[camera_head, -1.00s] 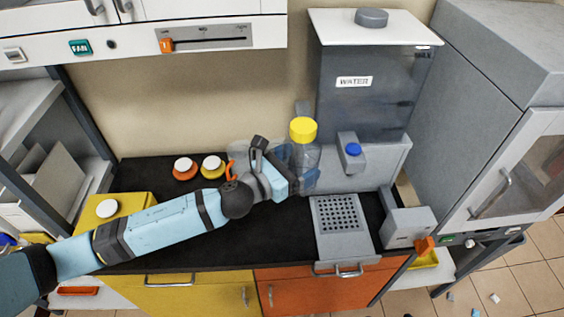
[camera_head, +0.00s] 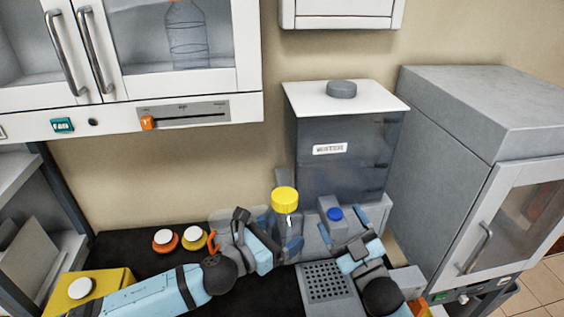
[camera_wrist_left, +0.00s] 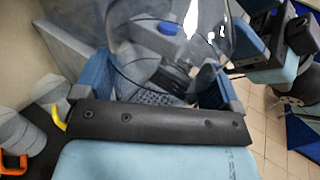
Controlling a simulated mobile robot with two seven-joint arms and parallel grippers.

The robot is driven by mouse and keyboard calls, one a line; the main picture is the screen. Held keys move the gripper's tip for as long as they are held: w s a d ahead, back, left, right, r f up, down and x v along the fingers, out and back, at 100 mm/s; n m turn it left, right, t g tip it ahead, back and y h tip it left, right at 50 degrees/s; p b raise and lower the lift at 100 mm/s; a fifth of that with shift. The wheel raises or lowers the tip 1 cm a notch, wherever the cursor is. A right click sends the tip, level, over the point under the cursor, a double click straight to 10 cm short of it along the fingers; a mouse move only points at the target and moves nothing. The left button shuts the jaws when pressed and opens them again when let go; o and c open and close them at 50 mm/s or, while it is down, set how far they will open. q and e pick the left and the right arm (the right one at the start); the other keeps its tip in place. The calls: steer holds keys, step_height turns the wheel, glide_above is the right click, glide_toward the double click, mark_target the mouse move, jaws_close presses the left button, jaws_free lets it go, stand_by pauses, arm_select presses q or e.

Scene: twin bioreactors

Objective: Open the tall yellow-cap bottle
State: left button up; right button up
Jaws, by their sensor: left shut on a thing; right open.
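The tall bottle is clear, with a yellow cap (camera_head: 285,197). It stands upright in front of the beige wall, left of the water tank. My left gripper (camera_head: 284,246) is shut around the clear body (camera_head: 289,227), below the cap. In the left wrist view the clear body (camera_wrist_left: 165,45) fills the space between the blue fingers, and the cap is out of view there. My right gripper (camera_head: 353,222) is open and empty, to the right of the bottle in front of the water tank. Its fingers point up and away, clear of the cap.
The grey tank (camera_head: 340,155) with a blue tap button (camera_head: 335,214) stands behind my right gripper. A perforated drip tray (camera_head: 327,281) lies below. Two white-topped round items (camera_head: 180,238) sit left on the black counter. A cabinet (camera_head: 490,215) is at right.

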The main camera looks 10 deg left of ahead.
steer(key=s+a+r+n+g+y, duration=0.1)
steer(key=a+r+n+g+y, duration=0.55)
steer(key=r+n+g, duration=0.45)
steer(key=s+a+r+n+g+y, duration=0.1)
steer(key=a+r+n+g+y, duration=0.5)
steer(key=r+n+g, duration=0.6)
steer(key=s+a+n+g+h, duration=0.3)
steer(key=s+a+n+h, duration=0.1)
steer(key=a+n+h, duration=0.2)
steer(key=m+t+h, duration=0.2)
steer(key=t+h, duration=0.5)
steer(key=h, duration=1.2)
glide_above(282, 195)
step_height(282, 195, down, 9)
steer(key=shift+s+a+r, duration=0.1)
steer(key=shift+s+a, duration=0.05)
steer(key=shift+f, duration=0.2)
steer(key=shift+d+f, duration=0.2)
steer(key=shift+f, duration=0.2)
step_height(282, 195, down, 7)
steer(key=shift+r, duration=0.1)
